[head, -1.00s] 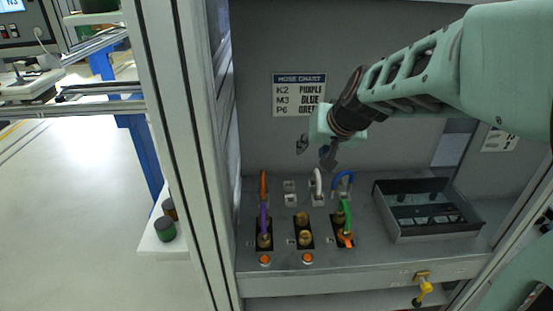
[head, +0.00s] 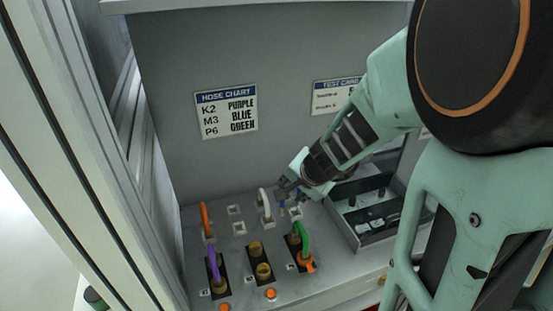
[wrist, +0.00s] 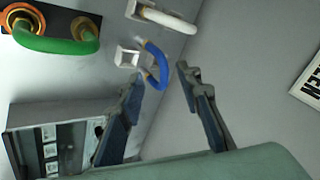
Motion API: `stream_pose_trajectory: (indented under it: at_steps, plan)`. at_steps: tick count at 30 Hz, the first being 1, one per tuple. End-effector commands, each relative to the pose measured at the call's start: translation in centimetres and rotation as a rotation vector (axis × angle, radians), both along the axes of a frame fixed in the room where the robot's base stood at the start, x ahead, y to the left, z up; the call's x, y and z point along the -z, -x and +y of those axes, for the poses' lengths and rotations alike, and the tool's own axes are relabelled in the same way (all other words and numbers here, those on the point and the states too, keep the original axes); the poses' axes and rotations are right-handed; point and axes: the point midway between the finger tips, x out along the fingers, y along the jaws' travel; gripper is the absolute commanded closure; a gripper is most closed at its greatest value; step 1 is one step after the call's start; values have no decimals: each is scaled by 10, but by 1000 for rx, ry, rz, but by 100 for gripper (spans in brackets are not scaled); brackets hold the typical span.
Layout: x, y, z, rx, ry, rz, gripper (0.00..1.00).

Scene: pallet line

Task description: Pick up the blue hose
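The blue hose (wrist: 158,64) shows in the wrist view as a bent loop beside a white socket, just beyond my fingertips. My gripper (wrist: 160,78) is open, one finger to each side of the hose's near end, with nothing held between them. I cannot tell whether a finger touches the hose. In the head view my gripper (head: 284,189) hangs low over the back row of the panel, right of the white hose (head: 264,203), and largely hides the blue hose.
The green hose (head: 304,238) is close in front of my gripper; the purple hose (head: 214,264) and orange hose (head: 204,220) are left. A grey tray (head: 345,232) stands right. The hose chart (head: 227,110) on the back wall reads K2 purple, M3 blue, P6 green.

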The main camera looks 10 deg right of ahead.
Motion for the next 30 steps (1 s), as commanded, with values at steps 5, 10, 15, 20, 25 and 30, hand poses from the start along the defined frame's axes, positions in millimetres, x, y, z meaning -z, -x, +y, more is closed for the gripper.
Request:
stream_pose_trajectory:
  at_steps: [5,10,15,20,25,30]
  plan:
    - [25,-15,3,-2,-1,1,68]
    - [31,-22,4,-1,0,1,68]
    - [47,-38,5,0,1,2,68]
    - [63,-50,7,-2,1,0,68]
    - [65,-54,8,-2,1,-1,68]
    - [65,-54,8,-2,1,-1,70]
